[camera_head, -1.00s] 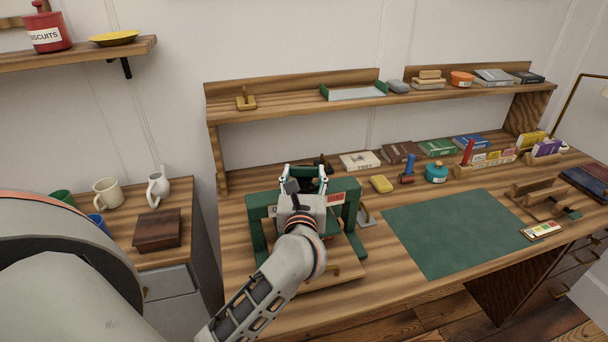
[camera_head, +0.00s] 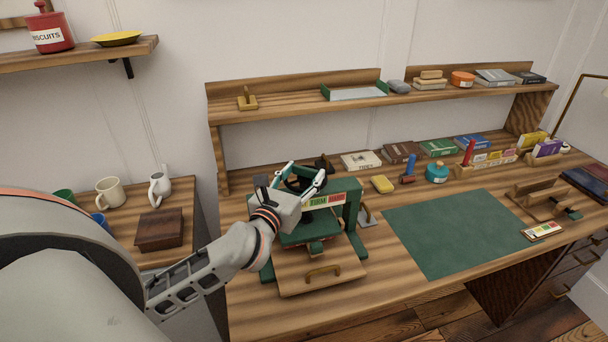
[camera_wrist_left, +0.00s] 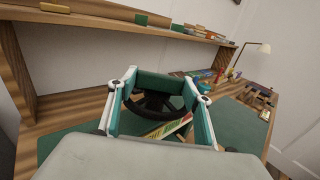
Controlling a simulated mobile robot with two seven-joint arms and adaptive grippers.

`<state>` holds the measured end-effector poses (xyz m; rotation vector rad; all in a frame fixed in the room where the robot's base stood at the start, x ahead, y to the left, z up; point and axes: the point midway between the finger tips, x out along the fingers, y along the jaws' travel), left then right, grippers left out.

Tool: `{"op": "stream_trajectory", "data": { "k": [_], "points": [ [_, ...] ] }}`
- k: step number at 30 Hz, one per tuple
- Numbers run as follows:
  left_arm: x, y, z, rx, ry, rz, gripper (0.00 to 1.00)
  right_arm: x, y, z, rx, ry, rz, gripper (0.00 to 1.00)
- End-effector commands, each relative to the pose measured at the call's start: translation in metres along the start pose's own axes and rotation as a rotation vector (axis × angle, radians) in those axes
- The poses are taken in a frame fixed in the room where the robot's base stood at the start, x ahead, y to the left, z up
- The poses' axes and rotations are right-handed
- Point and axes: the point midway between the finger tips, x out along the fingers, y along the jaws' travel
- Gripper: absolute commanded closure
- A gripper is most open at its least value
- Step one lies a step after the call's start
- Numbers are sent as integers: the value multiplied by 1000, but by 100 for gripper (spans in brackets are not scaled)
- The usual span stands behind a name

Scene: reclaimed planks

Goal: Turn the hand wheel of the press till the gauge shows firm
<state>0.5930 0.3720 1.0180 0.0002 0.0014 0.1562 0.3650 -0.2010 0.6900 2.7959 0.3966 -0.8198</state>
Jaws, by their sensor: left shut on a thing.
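The green press (camera_head: 352,206) stands on the bench with a black hand wheel (camera_head: 300,185) on top. My left gripper (camera_head: 305,176) is shut on the hand wheel, reaching in from the left, with its fingers on either side of it. The left wrist view shows the wheel (camera_wrist_left: 153,105) between the two fingers. The gauge (camera_head: 324,200) on the press front has coloured bands; a green one appears to read FIRM, and red is at its right end. My gripper hides its left part. I cannot make out the pointer. My right gripper is out of view.
A wooden board with a handle (camera_head: 322,272) lies in front of the press. A green mat (camera_head: 455,232) lies clear to the right. A dark wooden box (camera_head: 158,230) is on the left cabinet.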

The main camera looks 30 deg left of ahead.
Motion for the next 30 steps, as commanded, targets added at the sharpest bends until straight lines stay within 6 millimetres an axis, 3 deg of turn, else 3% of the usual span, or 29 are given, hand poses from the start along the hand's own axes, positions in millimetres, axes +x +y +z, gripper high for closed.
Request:
{"op": "stream_trajectory", "data": {
  "k": [17, 30],
  "points": [
    [3, 10, -4, 6, 4, -466, 72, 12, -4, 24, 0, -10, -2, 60],
    [8, 14, -5, 0, 1, -820, 72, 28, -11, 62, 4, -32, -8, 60]
  ]
}}
